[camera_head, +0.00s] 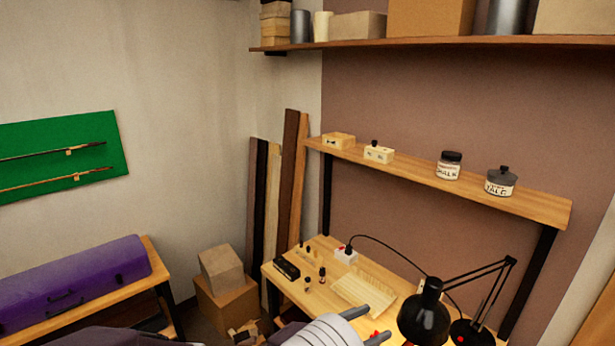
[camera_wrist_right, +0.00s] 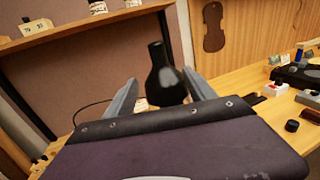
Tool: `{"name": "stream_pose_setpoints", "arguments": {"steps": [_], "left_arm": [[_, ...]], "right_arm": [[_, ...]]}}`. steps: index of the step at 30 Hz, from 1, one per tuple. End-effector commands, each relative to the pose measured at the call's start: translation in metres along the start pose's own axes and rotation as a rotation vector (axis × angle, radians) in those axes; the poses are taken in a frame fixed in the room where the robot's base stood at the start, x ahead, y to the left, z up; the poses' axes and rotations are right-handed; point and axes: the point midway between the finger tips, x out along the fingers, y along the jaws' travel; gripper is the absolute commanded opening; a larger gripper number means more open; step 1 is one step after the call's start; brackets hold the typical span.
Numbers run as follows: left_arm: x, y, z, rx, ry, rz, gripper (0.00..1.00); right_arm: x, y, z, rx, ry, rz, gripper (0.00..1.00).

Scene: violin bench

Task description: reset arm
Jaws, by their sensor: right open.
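My right gripper (camera_head: 372,324) shows at the bottom of the head view, in front of the workbench (camera_head: 290,296). Its two grey fingers are spread apart and empty. In the right wrist view the fingers of the right gripper (camera_wrist_right: 160,97) stand apart. The black lamp head (camera_wrist_right: 164,78) shows between and beyond them; I cannot tell the gap. My left gripper is not in view.
A black desk lamp (camera_head: 424,312) stands on the bench, right of the gripper. A wooden shelf (camera_head: 535,203) with jars stands above the bench. A purple case (camera_head: 75,282) lies on a side table at left. Cardboard boxes (camera_head: 225,301) stand on the floor.

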Motion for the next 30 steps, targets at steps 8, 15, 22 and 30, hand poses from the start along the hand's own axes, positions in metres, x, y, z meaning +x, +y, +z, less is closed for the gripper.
{"name": "stream_pose_setpoints", "arguments": {"steps": [8,15,22,30], "left_arm": [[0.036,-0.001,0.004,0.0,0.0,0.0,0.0],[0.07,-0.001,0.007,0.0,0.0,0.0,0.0],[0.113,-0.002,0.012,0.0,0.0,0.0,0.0],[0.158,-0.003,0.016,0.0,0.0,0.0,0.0]], "right_arm": [[0.05,-0.019,0.001,0.098,0.02,-0.137,0.64],[0.095,-0.082,-0.004,0.178,0.102,-0.35,0.64],[0.105,-0.182,-0.07,0.366,0.38,-0.663,0.64],[-0.019,-0.235,-0.211,1.159,0.932,-1.273,0.64]]}}
